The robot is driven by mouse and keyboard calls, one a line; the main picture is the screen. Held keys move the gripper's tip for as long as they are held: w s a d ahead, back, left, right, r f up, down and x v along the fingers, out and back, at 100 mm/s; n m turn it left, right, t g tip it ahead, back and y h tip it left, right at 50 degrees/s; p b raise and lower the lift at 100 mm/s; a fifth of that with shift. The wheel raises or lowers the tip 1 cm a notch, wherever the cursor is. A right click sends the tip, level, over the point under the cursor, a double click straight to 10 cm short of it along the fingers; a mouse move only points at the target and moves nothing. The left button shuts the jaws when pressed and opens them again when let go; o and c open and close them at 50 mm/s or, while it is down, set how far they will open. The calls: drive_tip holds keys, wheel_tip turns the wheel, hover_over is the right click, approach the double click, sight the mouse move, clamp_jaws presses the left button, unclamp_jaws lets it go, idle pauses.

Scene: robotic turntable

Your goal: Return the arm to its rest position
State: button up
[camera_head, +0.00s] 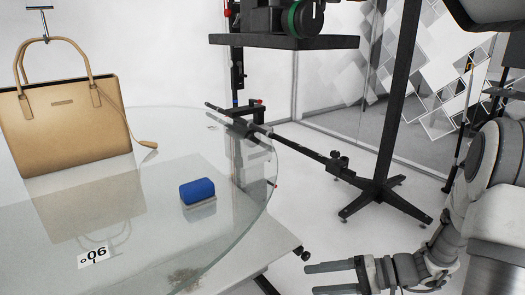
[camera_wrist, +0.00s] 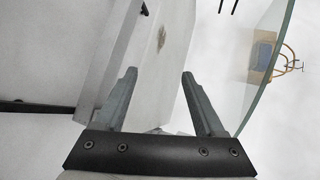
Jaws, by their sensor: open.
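My gripper (camera_head: 330,278) is at the bottom right of the head view, beside the glass turntable and below its top. Its two fingers are apart with nothing between them. In the wrist view my gripper (camera_wrist: 160,85) also shows open and empty. My arm comes in from the right edge of the head view. The round glass turntable (camera_head: 165,235) fills the left. A tan handbag (camera_head: 70,125) stands on it at the left, and a small blue block (camera_head: 197,190) lies nearer its right edge.
A black camera stand (camera_head: 375,188) with crossbars and splayed feet stands behind my gripper. A hook (camera_head: 44,25) is at the bag's handles. White floor lies open between the turntable and the stand.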

drive_tip(key=s+r+n+t+h, duration=0.3)
drive_tip(key=s+r+h, duration=1)
drive_tip(key=s+r, duration=0.25)
wheel_tip(320, 180, up, 22)
drive_tip(key=p, duration=2.1)
drive_tip(key=shift+w+d+r+p, duration=0.2)
drive_tip(key=shift+w+d+p, duration=0.1)
drive_tip(key=shift+w+d, duration=0.15)
drive_tip(key=shift+a, duration=0.1)
